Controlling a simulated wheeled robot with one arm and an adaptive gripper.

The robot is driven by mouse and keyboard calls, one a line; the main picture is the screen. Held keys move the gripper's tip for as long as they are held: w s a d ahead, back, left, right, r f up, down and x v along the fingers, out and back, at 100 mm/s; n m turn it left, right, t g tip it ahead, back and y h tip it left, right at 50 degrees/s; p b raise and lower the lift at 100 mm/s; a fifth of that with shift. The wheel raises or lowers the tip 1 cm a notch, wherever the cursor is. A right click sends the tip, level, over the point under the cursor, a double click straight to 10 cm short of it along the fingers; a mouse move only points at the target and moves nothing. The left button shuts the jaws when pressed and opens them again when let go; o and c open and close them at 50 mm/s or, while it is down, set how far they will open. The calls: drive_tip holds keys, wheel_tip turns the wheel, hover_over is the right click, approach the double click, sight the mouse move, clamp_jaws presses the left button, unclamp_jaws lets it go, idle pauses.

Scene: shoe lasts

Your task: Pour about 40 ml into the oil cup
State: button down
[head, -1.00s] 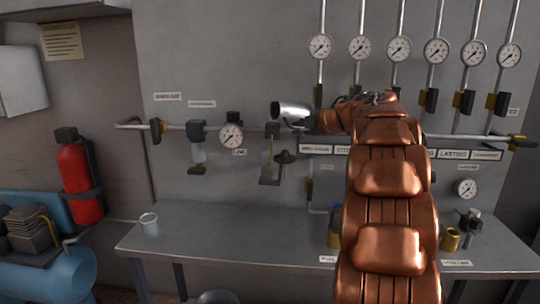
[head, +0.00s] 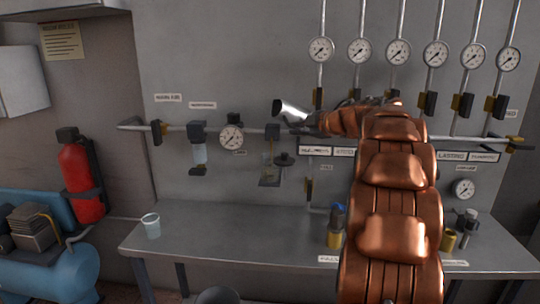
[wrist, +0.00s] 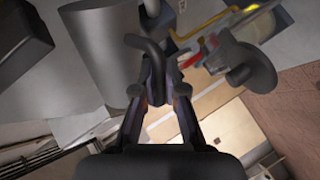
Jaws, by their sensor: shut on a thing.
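A silvery metal jug (head: 291,111) is held up in front of the wall pipe in the head view. It leans with its mouth to the upper left and its base lower right. My gripper (head: 318,121) is shut on its handle; the wrist view shows the fingers (wrist: 157,80) closed on the dark handle beside the grey jug body (wrist: 98,42). A clear oil cup (head: 268,162) with a yellowish tint hangs under the pipe, below the jug, with a dark round piece at its right. In the wrist view, the yellow and red parts (wrist: 225,35) are probably this unit. No stream of liquid shows.
A clear-bowled filter (head: 198,152) and a gauge (head: 231,137) sit on the pipe to the left. A clear cup (head: 151,225) stands at the bench's left. The bench (head: 215,230) is mostly bare there. My arm hides the bench's right middle.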

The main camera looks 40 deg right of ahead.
drive_tip(key=shift+r, duration=0.1)
idle(0.7)
drive_tip(key=shift+a+r+p, duration=0.1)
drive_tip(key=shift+r+p, duration=0.1)
drive_tip(key=shift+p, duration=0.65)
drive_tip(key=m+y+p, duration=0.1)
drive_tip(key=p, duration=0.2)
drive_tip(key=shift+a+r+p, duration=0.35)
drive_tip(key=shift+a+f+m+p, duration=0.15)
drive_tip(key=shift+f+m+p, duration=0.1)
drive_tip(key=shift+m+p, duration=0.15)
drive_tip(key=shift+a+y+p, duration=0.15)
drive_tip(key=shift+y+p, duration=0.15)
drive_tip(key=shift+p, duration=0.2)
